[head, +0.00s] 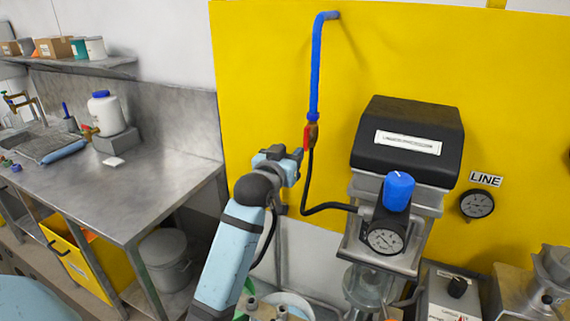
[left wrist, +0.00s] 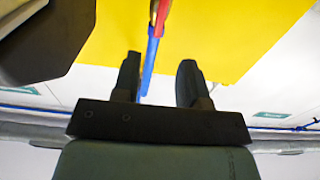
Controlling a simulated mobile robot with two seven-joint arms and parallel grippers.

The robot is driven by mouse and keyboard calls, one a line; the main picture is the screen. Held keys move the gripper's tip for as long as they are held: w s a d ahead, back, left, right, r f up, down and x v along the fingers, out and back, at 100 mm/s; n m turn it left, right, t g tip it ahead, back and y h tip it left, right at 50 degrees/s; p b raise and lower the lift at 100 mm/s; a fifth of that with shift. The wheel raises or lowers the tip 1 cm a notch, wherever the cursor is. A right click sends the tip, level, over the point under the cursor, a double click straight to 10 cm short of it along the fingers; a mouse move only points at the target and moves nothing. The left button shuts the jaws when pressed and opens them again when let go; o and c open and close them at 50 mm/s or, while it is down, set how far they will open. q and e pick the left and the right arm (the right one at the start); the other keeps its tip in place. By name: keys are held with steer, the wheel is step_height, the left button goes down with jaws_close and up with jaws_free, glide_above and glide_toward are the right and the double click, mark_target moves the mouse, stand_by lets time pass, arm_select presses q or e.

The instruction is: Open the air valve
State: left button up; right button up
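The air valve (head: 309,137) has a red handle and a brass body, below a blue pipe (head: 316,70) on the yellow panel. A black hose (head: 306,185) runs down from it. My left gripper (head: 297,155) is beside the valve, just left of and slightly below it in the head view. In the left wrist view the gripper (left wrist: 158,72) is open, with its fingers apart and nothing held. The red handle (left wrist: 161,14) shows beyond the fingertips, and the blue pipe (left wrist: 149,66) appears in the gap between them. I cannot tell any contact. My right gripper is not visible.
A black-topped machine (head: 407,140) with a blue knob (head: 399,190) and a gauge (head: 385,238) stands right of the valve. A line gauge (head: 477,204) is farther right. A steel bench (head: 140,200) stands at left. The yellow panel (head: 260,80) around the pipe is mostly clear.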

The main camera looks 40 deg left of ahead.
arm_select(q)
steer(key=shift+v, duration=1.2)
steer(key=s+d+f+m+g+h, duration=0.1)
steer(key=s+d+f, duration=0.15)
steer(key=f, duration=0.45)
steer(key=s+d+f+m+g+h, duration=0.15)
steer(key=d+f, duration=0.25)
steer(key=f, duration=0.4)
steer(key=s+d+f+m+h, duration=0.1)
steer(key=s+d+f+h, duration=0.15)
steer(key=f, duration=0.45)
steer(key=s+d+f+m+g+h, duration=0.1)
steer(key=s+d+f+g, duration=0.1)
steer(key=s+d+f, duration=0.3)
steer(key=s+d+f+m+g+h, duration=0.1)
steer(key=s+d+f, duration=0.5)
steer(key=s+f, duration=0.7)
steer(key=shift+f+g, duration=0.35)
steer(key=shift+g, duration=0.1)
